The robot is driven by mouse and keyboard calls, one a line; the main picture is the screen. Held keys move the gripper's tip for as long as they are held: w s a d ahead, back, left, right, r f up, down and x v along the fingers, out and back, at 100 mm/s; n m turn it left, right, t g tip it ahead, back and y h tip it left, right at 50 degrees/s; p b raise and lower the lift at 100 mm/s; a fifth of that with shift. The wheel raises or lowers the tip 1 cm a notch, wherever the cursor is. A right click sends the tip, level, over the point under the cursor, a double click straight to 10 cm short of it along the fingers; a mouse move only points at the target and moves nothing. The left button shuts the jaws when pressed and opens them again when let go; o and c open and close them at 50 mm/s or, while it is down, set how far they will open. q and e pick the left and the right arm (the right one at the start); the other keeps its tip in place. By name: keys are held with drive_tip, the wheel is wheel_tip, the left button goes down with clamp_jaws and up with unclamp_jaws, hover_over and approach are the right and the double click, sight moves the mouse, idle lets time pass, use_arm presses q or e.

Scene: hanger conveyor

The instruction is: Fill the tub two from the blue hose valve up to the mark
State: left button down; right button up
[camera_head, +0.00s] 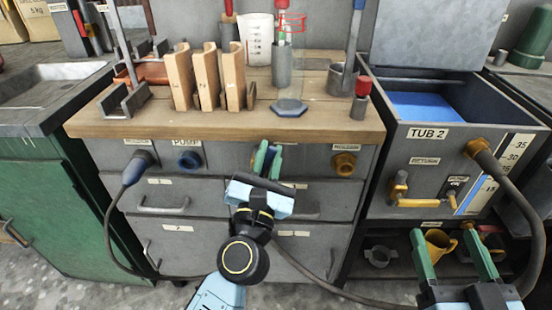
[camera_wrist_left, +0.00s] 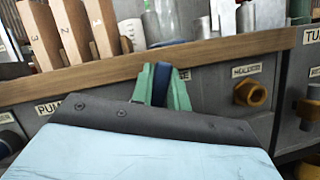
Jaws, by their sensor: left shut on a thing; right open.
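Tub two (camera_head: 428,134), labelled TUB 2, stands open at the right with blue liquid (camera_head: 425,106) inside. A numbered scale (camera_head: 508,160) and a blue column (camera_head: 478,192) show on its front. My left gripper (camera_head: 267,158) is at the bench front, its green fingers shut on a dark blue valve knob (camera_wrist_left: 161,84), whose label is mostly hidden. My right gripper (camera_head: 455,252) is open and empty below the tub's front. A hose with a blue connector (camera_head: 137,168) is at the bench's left end; another hose end (camera_head: 480,149) meets the tub's brass fitting.
A blue port (camera_head: 189,161) under the PUMP label and a brass fitting (camera_head: 344,163) flank my left gripper. Wooden blocks (camera_head: 207,78), a jug (camera_head: 258,40) and a hexagonal piece (camera_head: 289,108) are on the bench.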

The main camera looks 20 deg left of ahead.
drive_tip(key=shift+r, duration=0.1)
idle(0.3)
use_arm(q)
drive_tip(key=c, duration=1.4)
unclamp_jaws()
drive_tip(key=shift+o, duration=0.2)
drive_tip(key=shift+s, duration=0.1)
drive_tip(key=shift+s+f, duration=0.25)
drive_tip(key=shift+s, duration=0.1)
drive_tip(key=b+v, duration=0.1)
drive_tip(key=v, duration=0.3)
drive_tip(key=shift+s+d+f, duration=0.1)
drive_tip(key=shift+s+f, duration=0.1)
drive_tip(key=shift+s, duration=0.1)
drive_tip(key=b, duration=0.1)
approach(268, 162)
drive_tip(key=shift+r+v, duration=0.25)
drive_tip(key=shift+v, duration=1.05)
use_arm(e)
wheel_tip(268, 162, up, 6)
drive_tip(key=s+t+y, duration=0.1)
drive_tip(key=s+t, duration=0.1)
drive_tip(key=t, duration=0.2)
drive_tip(key=shift+f+t, duration=0.2)
drive_tip(key=shift+t, duration=0.2)
use_arm(q)
drive_tip(key=shift+s, duration=0.1)
use_arm(e)
drive_tip(key=shift+s+a, duration=0.1)
